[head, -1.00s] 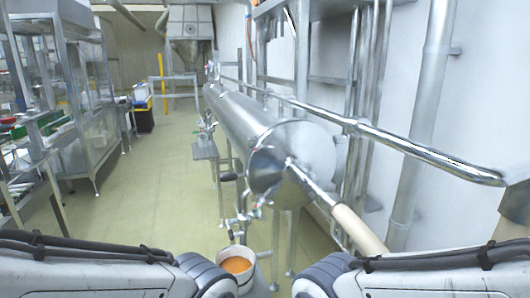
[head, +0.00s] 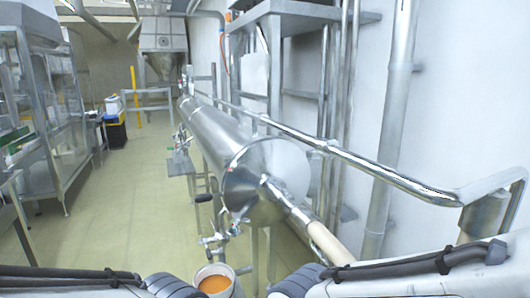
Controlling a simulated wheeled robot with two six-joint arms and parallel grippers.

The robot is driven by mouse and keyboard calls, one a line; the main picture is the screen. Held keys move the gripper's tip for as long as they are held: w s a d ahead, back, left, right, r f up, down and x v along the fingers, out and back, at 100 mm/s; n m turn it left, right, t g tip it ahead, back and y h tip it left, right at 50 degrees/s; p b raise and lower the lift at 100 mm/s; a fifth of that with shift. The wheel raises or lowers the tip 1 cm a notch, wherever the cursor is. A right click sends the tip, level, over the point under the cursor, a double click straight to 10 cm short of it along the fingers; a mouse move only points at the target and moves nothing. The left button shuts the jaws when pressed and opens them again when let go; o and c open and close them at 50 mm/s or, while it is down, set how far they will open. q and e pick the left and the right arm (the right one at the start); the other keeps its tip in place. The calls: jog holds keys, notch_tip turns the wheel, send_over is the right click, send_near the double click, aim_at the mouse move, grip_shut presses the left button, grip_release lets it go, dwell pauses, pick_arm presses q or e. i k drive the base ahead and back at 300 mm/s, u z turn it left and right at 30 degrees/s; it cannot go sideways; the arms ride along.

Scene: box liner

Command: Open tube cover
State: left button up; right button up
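A long steel tube (head: 208,128) runs away from me on metal legs in the middle of the head view. Its round steel cover (head: 248,198) is at the near end, facing me. A handle with a steel rod and a cream-coloured grip (head: 329,243) sticks out from the cover toward the lower right. The cover appears to sit against the tube end. My two arms come in along the bottom edge, left and right. Neither gripper is in view.
A white bucket (head: 215,283) with orange contents stands below the cover. A bent steel pipe (head: 390,177) runs along the right wall. Steel racks (head: 60,120) stand at the left. The floor (head: 110,215) between racks and tube is clear.

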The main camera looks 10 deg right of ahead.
aim_at(278, 177)
jog(key=k, duration=0.6)
jog(key=u, duration=0.55)
jog(key=i, duration=1.3)
